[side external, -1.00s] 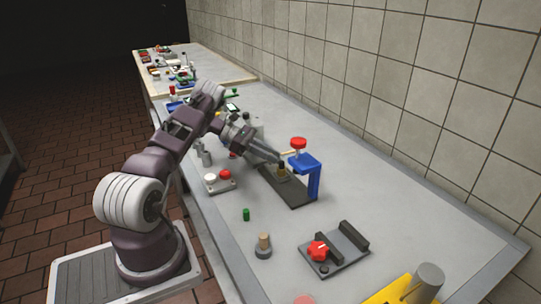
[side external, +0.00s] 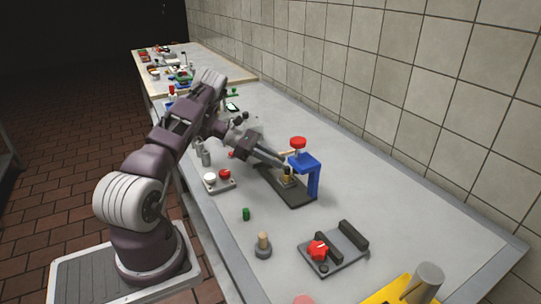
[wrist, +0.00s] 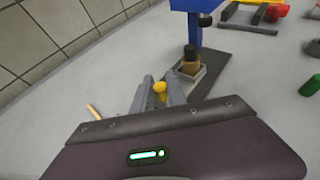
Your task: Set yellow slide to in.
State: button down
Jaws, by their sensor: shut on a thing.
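A blue press stand (side external: 313,178) with a red knob on top stands at one end of a dark base plate (side external: 296,198); the stand also shows in the wrist view (wrist: 194,34). A small grey carriage on the plate holds a tan and black piece (wrist: 190,64). The piece sits close to the blue stand. My gripper (wrist: 160,90) is shut on the yellow knob (wrist: 160,87) of the slide, beside the carriage. In the side view my gripper (side external: 284,164) reaches down to the plate and partly hides the knob and carriage.
A grey box with a white and a red button (side external: 224,174) is left of the plate. A green cylinder (side external: 246,214), a grey peg base (side external: 263,247) and a panel with a red dial (side external: 318,250) stand nearer the camera. The table on the wall side is clear.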

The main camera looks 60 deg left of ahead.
jog(key=d, duration=0.5)
jog(key=c, duration=1.3)
grip_release()
jog(key=shift+c, duration=0.2)
